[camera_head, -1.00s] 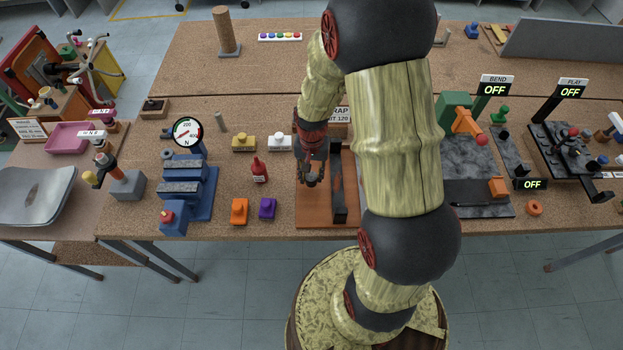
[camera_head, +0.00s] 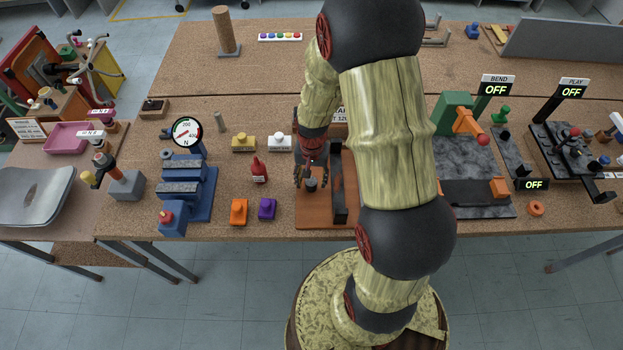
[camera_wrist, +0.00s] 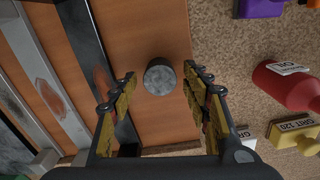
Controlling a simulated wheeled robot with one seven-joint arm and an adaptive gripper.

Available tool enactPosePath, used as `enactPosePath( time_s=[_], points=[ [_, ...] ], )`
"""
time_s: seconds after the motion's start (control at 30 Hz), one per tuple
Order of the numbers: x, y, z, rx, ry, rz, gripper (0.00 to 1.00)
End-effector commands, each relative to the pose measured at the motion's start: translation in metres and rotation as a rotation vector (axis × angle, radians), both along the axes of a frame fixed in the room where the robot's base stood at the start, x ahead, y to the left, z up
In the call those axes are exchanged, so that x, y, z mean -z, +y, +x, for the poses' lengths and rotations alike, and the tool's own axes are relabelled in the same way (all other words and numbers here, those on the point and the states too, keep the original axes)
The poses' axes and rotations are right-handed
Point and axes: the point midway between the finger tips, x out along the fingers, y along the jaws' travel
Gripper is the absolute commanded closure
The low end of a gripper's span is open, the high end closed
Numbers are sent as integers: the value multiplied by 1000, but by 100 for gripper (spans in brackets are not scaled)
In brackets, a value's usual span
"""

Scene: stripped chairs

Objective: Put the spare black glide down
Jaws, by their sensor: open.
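The black glide (camera_head: 311,184) is a small dark cylinder with a grey top. It stands on the brown wooden board (camera_head: 311,217). In the wrist view the glide (camera_wrist: 160,76) shows between and just beyond my fingertips, with a gap on both sides. My gripper (camera_head: 306,176) is open above and around it, and both fingers show in the wrist view (camera_wrist: 161,82). I cannot tell how far above the glide the fingertips are.
A red bottle (camera_head: 259,170) stands to the left, with orange (camera_head: 239,212) and purple (camera_head: 267,209) blocks in front.

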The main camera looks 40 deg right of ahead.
Motion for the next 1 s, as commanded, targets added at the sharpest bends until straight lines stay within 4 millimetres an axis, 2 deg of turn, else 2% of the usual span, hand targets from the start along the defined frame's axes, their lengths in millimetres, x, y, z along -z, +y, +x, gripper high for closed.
enactPosePath(
  time_s=[0.27,0.37,0.73,1.0],
  points=[
    [-7,0,1,0,-2,-1,52],
    [-20,0,1,0,-3,-1,52],
    [-94,-1,1,0,-4,-1,52],
    [-122,-1,0,-2,-2,-1,52]
  ],
)
